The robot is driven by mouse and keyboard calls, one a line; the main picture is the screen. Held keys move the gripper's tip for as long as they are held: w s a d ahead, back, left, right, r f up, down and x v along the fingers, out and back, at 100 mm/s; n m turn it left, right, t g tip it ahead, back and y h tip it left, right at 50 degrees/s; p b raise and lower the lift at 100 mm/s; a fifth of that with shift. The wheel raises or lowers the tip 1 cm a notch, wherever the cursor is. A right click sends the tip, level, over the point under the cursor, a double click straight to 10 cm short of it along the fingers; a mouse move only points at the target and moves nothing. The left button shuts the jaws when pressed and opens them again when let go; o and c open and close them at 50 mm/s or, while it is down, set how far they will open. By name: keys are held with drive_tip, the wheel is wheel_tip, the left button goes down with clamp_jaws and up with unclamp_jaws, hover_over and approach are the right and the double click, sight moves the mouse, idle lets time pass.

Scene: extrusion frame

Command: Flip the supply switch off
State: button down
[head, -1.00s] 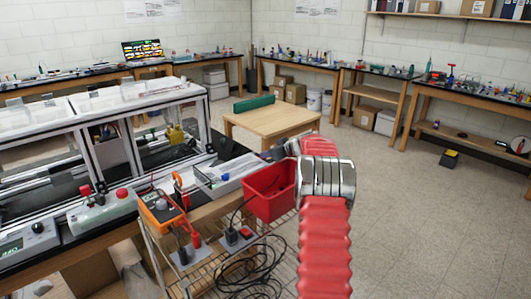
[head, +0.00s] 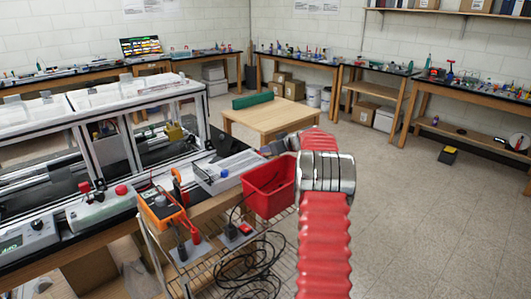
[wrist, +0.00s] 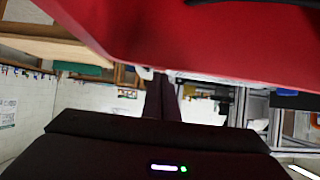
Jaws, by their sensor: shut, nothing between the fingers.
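No switch is marked as the supply switch. A small red switch on a dark plate (head: 240,232) shows in the head view, low on the wire shelf left of the arm. A grey boxed unit with a lit display and knob (head: 28,243) stands at the left edge. I cannot tell which carries the supply switch. In the wrist view my gripper (wrist: 162,82) is dark, with its fingers together and empty, just under the red bin (wrist: 210,35). In the head view my red-sleeved arm reaches forward, and its end is mostly hidden behind the silver joint, beside the red bin (head: 268,187).
The framed enclosure (head: 110,95) fills the left. Black cables (head: 250,272) coil on the wire shelf.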

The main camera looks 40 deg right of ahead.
drive_tip(key=shift+r, duration=0.25)
drive_tip(key=shift+a+r, duration=0.1)
drive_tip(key=shift+r, duration=0.35)
wheel_tip(320, 180, up, 3)
drive_tip(key=shift+f, duration=0.15)
drive_tip(key=s+r, duration=0.2)
drive_tip(key=s, duration=0.7)
drive_tip(key=shift+s+d+r, duration=0.2)
drive_tip(key=shift+s+r, duration=0.1)
drive_tip(key=shift+s, duration=0.05)
